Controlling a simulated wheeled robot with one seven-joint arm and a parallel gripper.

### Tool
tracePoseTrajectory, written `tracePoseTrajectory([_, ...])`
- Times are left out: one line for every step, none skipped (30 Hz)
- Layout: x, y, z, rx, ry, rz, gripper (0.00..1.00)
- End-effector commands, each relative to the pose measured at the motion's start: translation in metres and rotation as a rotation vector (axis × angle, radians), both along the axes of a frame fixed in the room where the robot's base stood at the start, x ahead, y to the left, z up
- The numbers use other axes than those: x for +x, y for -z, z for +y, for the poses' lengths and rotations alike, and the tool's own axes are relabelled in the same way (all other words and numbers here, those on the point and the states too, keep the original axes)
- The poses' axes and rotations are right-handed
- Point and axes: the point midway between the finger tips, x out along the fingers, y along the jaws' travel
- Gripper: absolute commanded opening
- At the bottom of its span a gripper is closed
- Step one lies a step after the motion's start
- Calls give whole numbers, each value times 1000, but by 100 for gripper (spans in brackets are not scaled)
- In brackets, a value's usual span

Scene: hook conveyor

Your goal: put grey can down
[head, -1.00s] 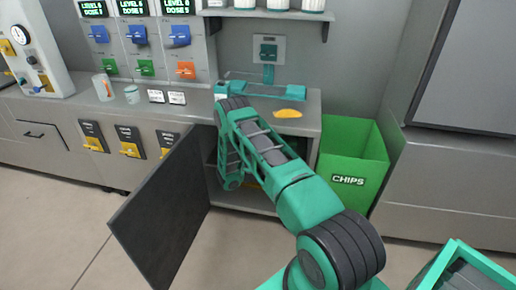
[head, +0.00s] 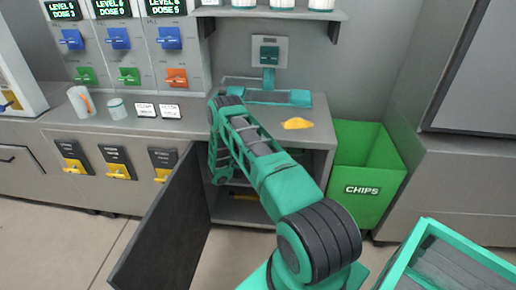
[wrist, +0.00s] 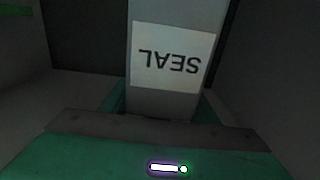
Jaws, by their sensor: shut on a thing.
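A grey can (wrist: 146,100) with a white label reading SEAL upside down fills the middle of the wrist view. My gripper (wrist: 165,112) is shut on it, with the green gripper body across the bottom of that view. In the head view my green arm reaches over to the open cabinet (head: 240,208) under the counter and bends down in front of its opening. The gripper and the can are hidden there. The surroundings in the wrist view are dark, and I cannot tell whether the can touches a surface.
The dark cabinet door (head: 165,235) stands open to the left of my arm. A green CHIPS bin (head: 366,190) stands right of the cabinet. The counter (head: 190,125) holds a white cup (head: 80,102), a small pot (head: 117,109) and a yellow item (head: 297,124).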

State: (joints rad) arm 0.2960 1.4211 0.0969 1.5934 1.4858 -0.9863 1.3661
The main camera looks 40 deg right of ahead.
Motion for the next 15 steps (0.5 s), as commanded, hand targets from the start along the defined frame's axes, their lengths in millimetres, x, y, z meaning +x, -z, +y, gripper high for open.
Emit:
tracePoseTrajectory([-3,4,-10,2,6,-4,5])
tracePoseTrajectory([-3,6,-14,1,6,-4,5])
tracePoseTrajectory([-5,10,-21,0,6,-4,5])
tracePoseTrajectory([-5,14,-27,-2,5,-2,5])
tracePoseTrajectory([-6,17,-32,-2,5,-3,5])
tracePoseTrajectory([-8,22,-40,-3,4,-3,5])
tracePoseTrajectory([-8,25,-45,-2,3,-4,5])
tracePoseTrajectory([-9,29,-50,-2,3,-3,5])
tracePoseTrajectory([-10,33,-57,-2,3,-3,5])
tracePoseTrajectory([-11,35,-62,-2,3,-3,5])
tracePoseTrajectory([-11,38,-66,-4,2,-3,5])
tracePoseTrajectory([-11,41,-70,-2,1,-3,5])
tracePoseTrajectory([-12,43,-73,-3,0,-3,5])
tracePoseTrajectory([-12,44,-76,-2,0,-3,5])
tracePoseTrajectory([-12,46,-78,-2,0,-3,5])
